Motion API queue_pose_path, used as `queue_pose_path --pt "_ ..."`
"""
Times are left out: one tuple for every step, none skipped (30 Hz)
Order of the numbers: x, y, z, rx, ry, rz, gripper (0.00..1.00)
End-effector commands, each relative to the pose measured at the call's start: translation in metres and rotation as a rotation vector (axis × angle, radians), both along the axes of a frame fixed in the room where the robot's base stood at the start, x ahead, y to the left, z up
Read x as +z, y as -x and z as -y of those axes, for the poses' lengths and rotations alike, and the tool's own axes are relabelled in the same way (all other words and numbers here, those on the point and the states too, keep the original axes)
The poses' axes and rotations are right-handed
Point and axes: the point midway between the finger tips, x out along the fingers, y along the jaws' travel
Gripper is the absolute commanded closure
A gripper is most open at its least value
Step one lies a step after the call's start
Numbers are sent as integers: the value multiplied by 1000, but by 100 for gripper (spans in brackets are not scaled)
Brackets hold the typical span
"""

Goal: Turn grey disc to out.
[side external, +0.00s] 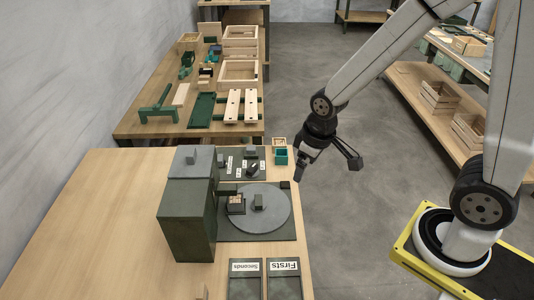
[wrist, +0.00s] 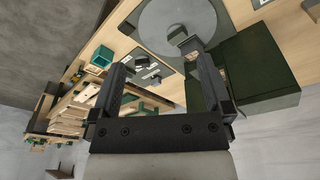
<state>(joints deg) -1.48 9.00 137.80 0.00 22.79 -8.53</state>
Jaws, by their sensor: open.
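The grey disc (side external: 262,214) lies flat on a dark green base plate on the near table. A small wooden crate (side external: 236,203) sits at the disc's left edge, beside the dark green box. My gripper (side external: 328,170) is open and empty, in the air to the right of the table's edge, apart from the disc. Its two fingers frame the wrist view (wrist: 160,80).
A tall dark green box (side external: 187,228) stands left of the disc. Behind it is a panel with labelled switches (side external: 240,164). Trays labelled Seconds (side external: 245,282) and Firsts (side external: 284,282) lie in front. A far table (side external: 160,128) holds wooden crates and green parts.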

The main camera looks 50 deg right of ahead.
Motion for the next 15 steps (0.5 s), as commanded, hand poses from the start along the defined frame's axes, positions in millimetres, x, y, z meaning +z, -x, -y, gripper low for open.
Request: queue_pose_path --pt "-5 -10 -3 39 5 -13 0" --pt "-7 -15 -4 64 10 -21 0" --pt "-11 -23 -7 99 15 -32 0" --pt "-14 -29 -8 126 19 -40 0" --pt "-17 -34 -10 154 22 -47 0" --pt "-22 -41 -12 189 27 -57 0" --pt "-25 -47 -14 215 30 -65 0" --pt "-29 -52 -16 240 33 -71 0" --pt "-34 -59 -18 276 37 -80 0" --pt "-38 -64 -20 303 40 -89 0" --pt "-42 -69 -22 331 42 -97 0" --pt "-48 -75 -25 366 45 -107 0" --pt "-52 -80 -26 391 48 -113 0" --pt "-56 -84 -28 417 50 -119 0" --pt "-62 -90 -31 451 53 -129 0"
